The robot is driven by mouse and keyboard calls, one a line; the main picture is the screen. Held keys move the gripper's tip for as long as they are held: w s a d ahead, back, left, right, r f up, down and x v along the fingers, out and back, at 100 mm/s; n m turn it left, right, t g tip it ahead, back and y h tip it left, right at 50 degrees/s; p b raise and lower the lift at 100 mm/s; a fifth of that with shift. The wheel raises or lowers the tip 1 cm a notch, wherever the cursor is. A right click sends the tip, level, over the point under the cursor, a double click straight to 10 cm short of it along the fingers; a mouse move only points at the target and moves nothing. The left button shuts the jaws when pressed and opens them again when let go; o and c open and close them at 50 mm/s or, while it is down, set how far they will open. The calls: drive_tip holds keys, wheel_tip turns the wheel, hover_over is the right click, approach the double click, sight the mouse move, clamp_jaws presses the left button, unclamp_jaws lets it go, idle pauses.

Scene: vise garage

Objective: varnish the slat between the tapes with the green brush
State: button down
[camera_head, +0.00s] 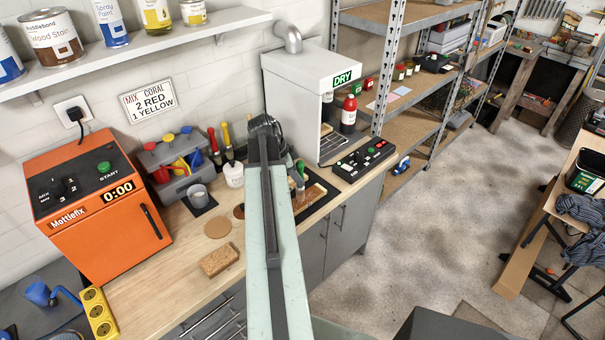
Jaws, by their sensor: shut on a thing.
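The slat (313,194) is a brown, glossy-looking strip on a dark tray (326,185) on the workbench, right of my arm. My arm covers its left part. The tapes cannot be made out. The green brush (300,167) shows as a small green handle beside my arm, over the slat's left end. My gripper (296,181) is mostly hidden behind my arm and is shut on the brush. The bristles are not clear, so I cannot tell whether they touch the slat.
Red and yellow brushes (227,137) stand left of my arm. A white jar (234,175), sponge (219,260) and orange mixer (97,200) are on the left. The white DRY cabinet (311,90) stands behind the slat, with a button panel (365,158) at its right. Bench front is partly clear.

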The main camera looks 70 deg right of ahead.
drive_tip(key=w+a, duration=0.3)
drive_tip(key=a, duration=0.3)
drive_tip(key=shift+a+f, duration=0.15)
drive_tip(key=shift+a, duration=0.05)
idle(0.5)
wheel_tip(320, 180, up, 6)
drive_tip(key=p, duration=0.5)
drive_tip(key=shift+p, duration=0.4)
wheel_tip(320, 180, up, 3)
drive_tip(key=p, duration=0.3)
drive_tip(key=shift+f, duration=0.1)
